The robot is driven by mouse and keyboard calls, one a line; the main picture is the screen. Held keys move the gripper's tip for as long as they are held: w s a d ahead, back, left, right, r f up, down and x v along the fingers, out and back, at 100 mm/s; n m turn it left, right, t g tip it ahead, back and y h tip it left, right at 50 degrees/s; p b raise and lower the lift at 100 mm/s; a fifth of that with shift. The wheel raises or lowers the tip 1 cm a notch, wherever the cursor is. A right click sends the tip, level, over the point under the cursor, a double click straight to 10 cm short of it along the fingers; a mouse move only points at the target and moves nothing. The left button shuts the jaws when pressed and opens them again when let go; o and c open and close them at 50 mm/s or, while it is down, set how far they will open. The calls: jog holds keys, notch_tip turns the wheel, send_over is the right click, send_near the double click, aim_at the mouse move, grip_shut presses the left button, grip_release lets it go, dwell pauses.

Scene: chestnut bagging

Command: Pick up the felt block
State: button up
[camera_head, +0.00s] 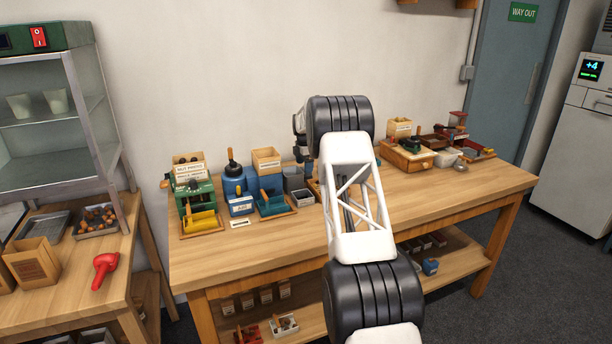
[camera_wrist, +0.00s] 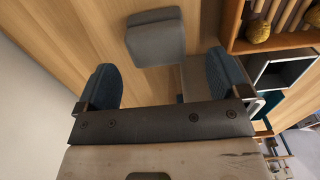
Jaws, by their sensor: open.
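In the wrist view a grey block with rounded edges, which looks like the felt block (camera_wrist: 155,40), lies on the wooden bench top. My gripper (camera_wrist: 165,74) is open, with its two blue padded fingers spread apart. The block shows beyond the fingertips, roughly centred between them, and nothing is held. Another grey surface (camera_wrist: 194,78) shows beside the right finger; I cannot tell what it belongs to. In the head view my arm covers the middle of the bench, and I cannot make out the felt block or the fingers there.
A wooden tray (camera_wrist: 270,46) with brown pieces and grey bins lie to the right in the wrist view.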

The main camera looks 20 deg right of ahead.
jog(key=shift+w+f, duration=0.1)
jog(key=shift+f, duration=2.45)
jog(key=shift+c, duration=0.2)
jog(key=c, duration=1.1)
jog(key=shift+r, duration=0.1)
jog(key=shift+r, duration=4.95)
